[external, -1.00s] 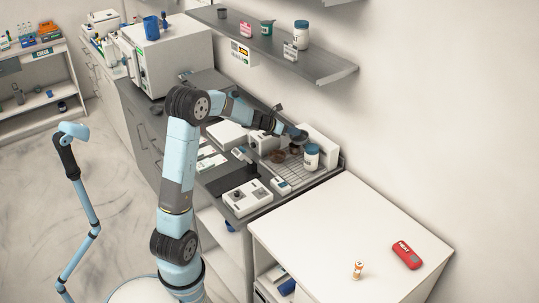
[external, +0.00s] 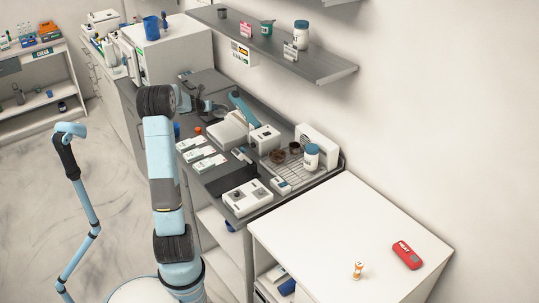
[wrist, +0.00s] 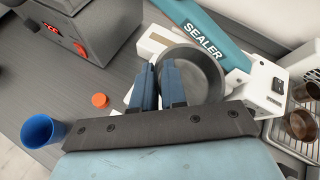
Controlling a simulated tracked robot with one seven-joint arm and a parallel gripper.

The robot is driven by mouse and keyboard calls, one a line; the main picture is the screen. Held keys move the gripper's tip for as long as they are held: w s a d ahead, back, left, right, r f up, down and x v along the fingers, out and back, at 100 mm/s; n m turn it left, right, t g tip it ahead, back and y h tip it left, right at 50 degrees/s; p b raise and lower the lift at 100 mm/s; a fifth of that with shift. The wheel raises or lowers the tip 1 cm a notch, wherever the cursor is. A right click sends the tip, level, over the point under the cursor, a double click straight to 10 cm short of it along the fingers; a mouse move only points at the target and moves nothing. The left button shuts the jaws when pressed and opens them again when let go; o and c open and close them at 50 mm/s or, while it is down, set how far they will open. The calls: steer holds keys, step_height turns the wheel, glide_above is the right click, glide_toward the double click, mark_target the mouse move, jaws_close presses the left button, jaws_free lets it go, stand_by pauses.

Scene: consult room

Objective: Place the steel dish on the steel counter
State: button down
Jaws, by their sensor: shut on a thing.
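The steel dish (wrist: 193,66) is a round grey bowl in the wrist view, with its open inside facing the camera. My gripper (wrist: 157,78), with two blue fingers, is shut on the dish's left rim. The dish hangs above the grey steel counter (wrist: 22,85); its exact height cannot be told. In the external view the counter (external: 207,186) runs along the wall, and my arm reaches over its back part; the dish is hard to make out there.
A sealer with a teal lever (wrist: 212,38) stands close behind the dish. A grey machine (wrist: 92,32), orange cap (wrist: 99,100) and blue cup (wrist: 42,130) are at left. Brown cups (wrist: 300,124) stand on a rack at right. Bare counter shows at left.

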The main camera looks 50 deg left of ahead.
steer(key=s+a+n+g+y, duration=0.2)
steer(key=s+a+n, duration=0.1)
steer(key=s+a, duration=0.8)
steer(key=s+a+n+g+y, duration=0.25)
steer(key=s+a, duration=0.45)
steer(key=s, duration=0.7)
steer(key=shift+n+t+h, duration=0.25)
steer(key=shift+n+t, duration=0.2)
steer(key=shift+n, duration=0.5)
steer(key=w+a+f, duration=0.2)
steer(key=a+f, duration=0.1)
steer(key=f, duration=0.1)
steer(key=w+a+f, duration=0.2)
steer(key=a+f, duration=0.2)
steer(key=w+a+f, duration=0.2)
steer(key=a+f, duration=0.2)
steer(key=f, duration=0.1)
steer(key=shift+w, duration=0.15)
steer(key=shift+w+a+f, duration=0.15)
steer(key=shift+a+f, duration=0.15)
steer(key=shift+f, duration=1.7)
steer(key=c, duration=1.2)
jaws_free()
steer(key=shift+f, duration=0.1)
